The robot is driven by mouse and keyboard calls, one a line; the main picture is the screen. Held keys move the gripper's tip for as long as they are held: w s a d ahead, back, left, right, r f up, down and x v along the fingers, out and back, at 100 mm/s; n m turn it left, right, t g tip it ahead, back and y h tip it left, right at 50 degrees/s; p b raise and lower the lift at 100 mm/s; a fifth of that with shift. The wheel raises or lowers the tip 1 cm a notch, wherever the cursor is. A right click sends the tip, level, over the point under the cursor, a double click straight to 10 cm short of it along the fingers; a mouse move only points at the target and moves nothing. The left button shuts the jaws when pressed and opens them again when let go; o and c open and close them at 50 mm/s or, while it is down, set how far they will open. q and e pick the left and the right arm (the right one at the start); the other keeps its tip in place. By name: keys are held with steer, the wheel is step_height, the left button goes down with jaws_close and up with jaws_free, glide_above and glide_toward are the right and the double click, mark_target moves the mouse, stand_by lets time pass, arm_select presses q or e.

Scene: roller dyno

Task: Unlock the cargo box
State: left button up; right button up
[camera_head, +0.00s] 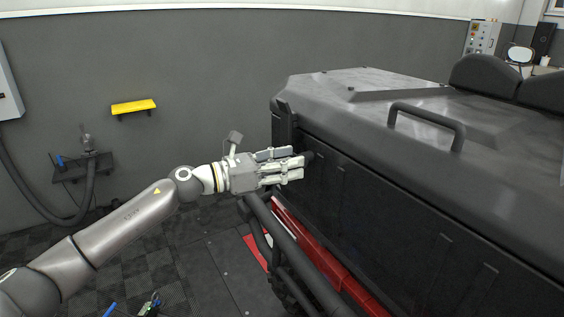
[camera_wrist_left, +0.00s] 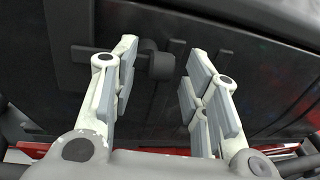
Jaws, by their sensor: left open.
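The cargo box (camera_head: 385,185) is dark grey with a closed lid (camera_head: 375,95) and fills the right of the head view. A black latch knob (camera_head: 309,157) sticks out of its side near the left corner. In the left wrist view the knob (camera_wrist_left: 159,67) sits at the end of a short dark bar, which passes partly behind the left-hand finger. My left gripper (camera_head: 297,166) is open and points at the box side. In the wrist view its fingers (camera_wrist_left: 162,88) stand either side of the knob, with a gap to it. My right gripper is out of view.
A handle (camera_head: 430,120) stands on the lid. Dark tubular bars (camera_head: 290,245) and a red panel (camera_head: 335,270) lie below the box side, close under my left gripper. A yellow shelf (camera_head: 133,107) hangs on the grey wall.

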arm_select(q)
steer(key=shift+s, duration=0.1)
jaws_close()
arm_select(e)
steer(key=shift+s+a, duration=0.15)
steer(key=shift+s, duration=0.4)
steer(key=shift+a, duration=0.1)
arm_select(q)
steer(key=shift+n, duration=0.3)
steer(key=n+t+p, duration=0.1)
steer(key=n+p, duration=0.2)
steer(key=n, duration=0.3)
steer(key=n+t+p, duration=0.1)
steer(key=n+p, duration=0.2)
steer(key=n, duration=0.3)
steer(key=w+n+t+p, duration=0.1)
steer(key=n+p, duration=0.2)
steer(key=n, duration=0.3)
steer(key=shift+a+r+n, duration=0.3)
steer(key=shift+r, duration=0.05)
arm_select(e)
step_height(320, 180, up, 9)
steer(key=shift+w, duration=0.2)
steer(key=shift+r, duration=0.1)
arm_select(q)
jaws_free()
steer(key=shift+s, duration=0.1)
